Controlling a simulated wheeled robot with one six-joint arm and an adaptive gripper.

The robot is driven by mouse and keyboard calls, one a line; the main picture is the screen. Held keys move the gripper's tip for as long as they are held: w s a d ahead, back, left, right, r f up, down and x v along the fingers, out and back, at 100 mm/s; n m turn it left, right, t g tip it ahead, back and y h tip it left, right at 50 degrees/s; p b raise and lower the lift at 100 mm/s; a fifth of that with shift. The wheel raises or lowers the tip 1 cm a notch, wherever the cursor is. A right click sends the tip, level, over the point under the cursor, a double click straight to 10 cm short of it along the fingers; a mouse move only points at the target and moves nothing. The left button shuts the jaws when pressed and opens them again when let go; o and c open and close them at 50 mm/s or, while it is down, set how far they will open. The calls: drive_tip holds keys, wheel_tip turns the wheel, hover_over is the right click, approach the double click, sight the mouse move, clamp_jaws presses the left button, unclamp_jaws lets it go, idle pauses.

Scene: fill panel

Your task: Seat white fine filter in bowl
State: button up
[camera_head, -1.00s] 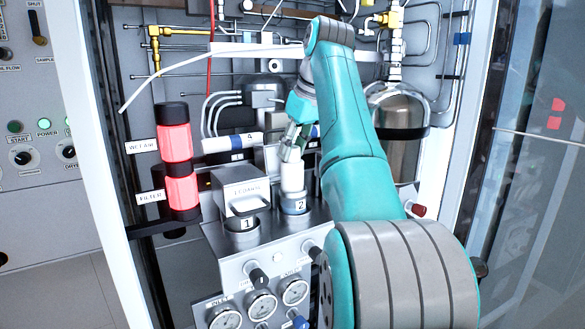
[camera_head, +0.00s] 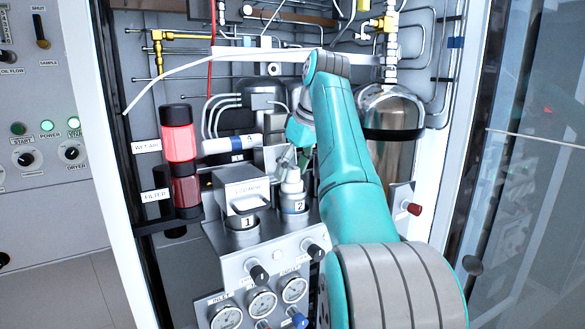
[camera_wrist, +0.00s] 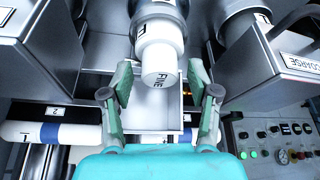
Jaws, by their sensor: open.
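The white fine filter (camera_head: 292,184) stands upright in the metal bowl marked 2 (camera_head: 294,204), its white top showing above the rim. How deep it sits inside is hidden. My gripper (camera_head: 287,160) is just above the filter in the head view. In the wrist view my gripper (camera_wrist: 162,82) has its fingers spread wide, one on each side of the filter end, with gaps between.
The bowl marked 1 (camera_head: 242,222) stands left of bowl 2, beside a box lettered COARSE (camera_head: 245,192). A white cartridge with a blue band (camera_head: 230,144) lies behind. Gauges (camera_head: 262,303) and valve knobs (camera_head: 258,275) are in front. A steel tank (camera_head: 392,125) is right of my arm.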

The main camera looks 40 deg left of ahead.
drive_tip(key=v, duration=1.2)
